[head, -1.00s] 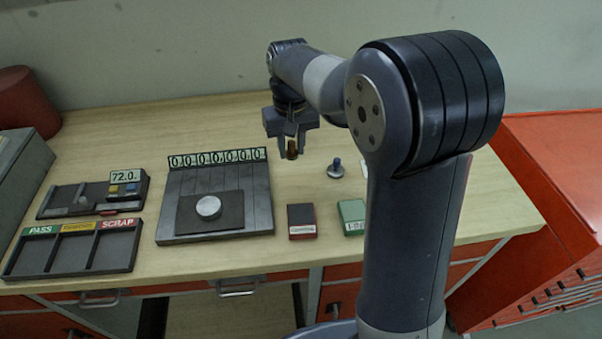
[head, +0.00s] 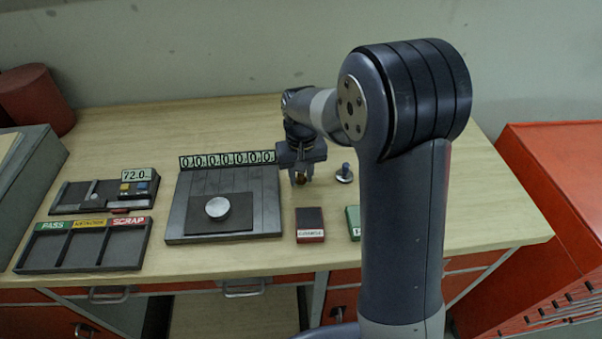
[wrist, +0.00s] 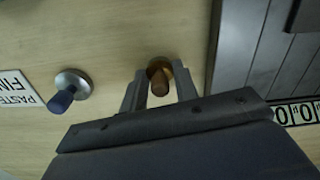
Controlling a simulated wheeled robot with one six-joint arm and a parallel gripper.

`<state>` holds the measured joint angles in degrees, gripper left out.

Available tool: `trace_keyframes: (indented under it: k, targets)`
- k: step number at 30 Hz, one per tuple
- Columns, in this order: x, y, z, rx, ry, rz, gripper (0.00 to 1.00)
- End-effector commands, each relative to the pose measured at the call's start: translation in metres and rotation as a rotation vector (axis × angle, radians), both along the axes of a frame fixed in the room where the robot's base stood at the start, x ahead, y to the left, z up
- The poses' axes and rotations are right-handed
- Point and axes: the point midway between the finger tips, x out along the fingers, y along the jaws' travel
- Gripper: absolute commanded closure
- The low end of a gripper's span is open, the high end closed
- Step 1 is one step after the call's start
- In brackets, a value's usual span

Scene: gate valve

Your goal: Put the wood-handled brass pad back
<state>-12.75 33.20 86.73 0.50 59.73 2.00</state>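The wood-handled brass pad (wrist: 160,77) stands between the two fingers of my gripper (wrist: 160,80) in the wrist view, handle toward the camera. The fingers lie close on both sides of it, shut on it as far as I can tell. In the head view my gripper (head: 300,175) is over the table to the right of the grey plate, with the brass pad (head: 300,179) low at its fingertips. Whether the pad touches the table is unclear. A blue-handled pad (head: 344,173) stands to the right; it also shows in the wrist view (wrist: 68,90).
The grey plate (head: 180,215) with a digit display (head: 227,160) and a round metal disc (head: 217,208) is at left. A dark red-sided block (head: 310,223) and a green block (head: 353,220) are in front. A white label (wrist: 14,92) lies beyond the blue-handled pad.

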Motion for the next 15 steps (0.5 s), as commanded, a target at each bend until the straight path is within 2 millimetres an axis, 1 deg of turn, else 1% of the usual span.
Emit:
trace_keyframes:
  k: [1,6,8,15]
  targets:
    - [-0.0001,0.0,-0.0002,0.0,0.001,0.0,0.68]
    - [-0.0002,0.0,-0.0001,0.0,0.001,0.0,0.54]
    - [-0.0002,0.0,-0.0001,0.0,0.001,0.0,0.5]
    - [-0.0002,0.0,0.0013,0.0,0.001,0.0,0.5]
